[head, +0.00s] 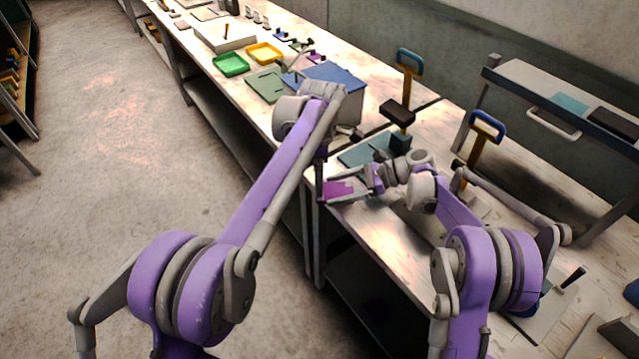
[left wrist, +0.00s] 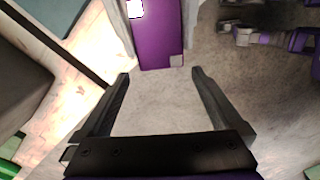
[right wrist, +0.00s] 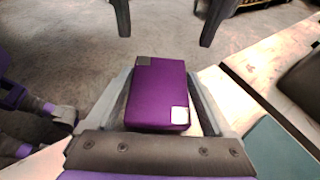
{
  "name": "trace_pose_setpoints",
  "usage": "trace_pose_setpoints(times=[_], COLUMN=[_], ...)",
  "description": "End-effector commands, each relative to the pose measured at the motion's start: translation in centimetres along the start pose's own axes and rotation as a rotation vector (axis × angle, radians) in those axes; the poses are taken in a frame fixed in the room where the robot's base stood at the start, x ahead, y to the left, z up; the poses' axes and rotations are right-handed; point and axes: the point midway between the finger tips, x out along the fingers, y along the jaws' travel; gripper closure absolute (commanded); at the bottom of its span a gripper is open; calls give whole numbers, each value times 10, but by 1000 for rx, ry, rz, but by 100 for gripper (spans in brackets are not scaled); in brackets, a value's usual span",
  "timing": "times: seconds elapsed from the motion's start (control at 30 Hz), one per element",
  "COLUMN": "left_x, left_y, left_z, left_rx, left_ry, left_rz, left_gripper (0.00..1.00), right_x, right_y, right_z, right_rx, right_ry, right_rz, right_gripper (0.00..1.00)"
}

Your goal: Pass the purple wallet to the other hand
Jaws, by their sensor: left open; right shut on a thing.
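The purple wallet (head: 338,190) is held above the edge of the workbench by my right gripper (head: 350,190). In the right wrist view the wallet (right wrist: 158,95) lies between the two shut fingers, with a grey patch and a white patch at opposite corners. Its far end sticks out past the fingertips. In the left wrist view my left gripper (left wrist: 161,74) is open and empty. The wallet's free end (left wrist: 160,45) is just ahead of its fingertips, roughly centred between them and apart from them.
Open floor (head: 120,150) lies to the left.

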Motion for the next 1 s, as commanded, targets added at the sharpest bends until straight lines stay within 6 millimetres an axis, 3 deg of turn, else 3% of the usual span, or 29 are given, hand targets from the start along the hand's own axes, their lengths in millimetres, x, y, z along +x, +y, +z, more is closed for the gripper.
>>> trace_pose_setpoints(times=[0.1, 0.3, 0.67, 1.0], left_x=[20, 40, 45, 45], left_y=[0, 0, 0, 1], left_z=[0, 0, 0, 0], left_rx=[0, 0, 0, 0], left_ry=[0, 0, 0, 0], left_rz=[0, 0, 0, 2], left_gripper=[0, 0, 0, 59], right_x=[0, 0, 0, 0], right_y=[0, 0, 0, 0], right_z=[0, 0, 0, 0], right_rx=[0, 0, 0, 0], right_ry=[0, 0, 0, 0], right_rz=[0, 0, 0, 2], right_gripper=[71, 71, 71, 71])
